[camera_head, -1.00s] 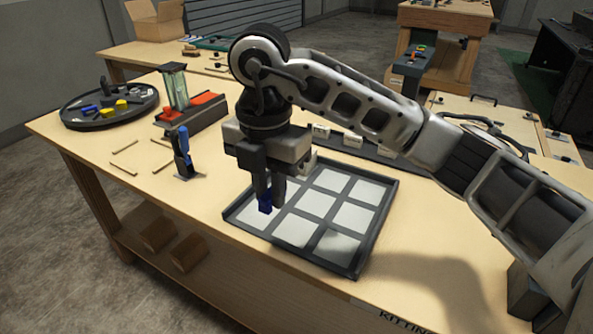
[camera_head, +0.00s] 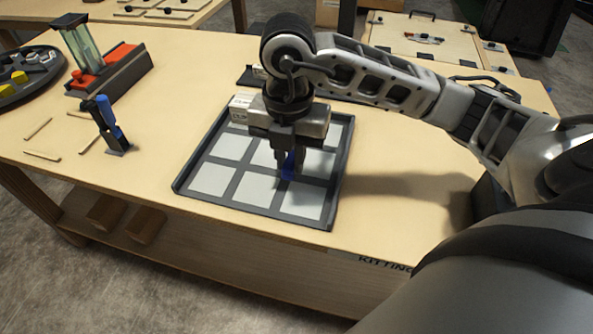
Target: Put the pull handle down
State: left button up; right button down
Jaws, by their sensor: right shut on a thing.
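My right gripper (camera_head: 281,163) points down over the grey tray (camera_head: 332,205) with pale square cells. It is shut on a small blue piece, the pull handle (camera_head: 290,166), which shows between and just beside the fingertips. The handle is over the middle-right part of the tray, low. I cannot tell whether it touches the tray floor. The fingers hide part of the handle. My left gripper is not in view.
A blue-handled tool stands in a holder (camera_head: 112,140) to the left. A red and grey fixture (camera_head: 108,75) and a round dark tray (camera_head: 22,82) are further left. Table right of the tray is clear.

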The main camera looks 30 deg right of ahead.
aim_at(297, 187)
jog(key=shift+s+d+f, duration=0.25)
jog(key=shift+d+f, duration=0.15)
jog(key=shift+f, duration=0.2)
notch_tip(297, 187, down, 2)
jog(key=shift+d+f+p, duration=0.1)
jog(key=shift+f+p, duration=0.05)
jog(key=shift+p, duration=0.15)
jog(key=shift+f, duration=0.6)
jog(key=c, duration=1.8)
grip_release()
jog(key=shift+f, duration=0.1)
jog(key=o, duration=0.5)
jog(key=shift+c, duration=0.2)
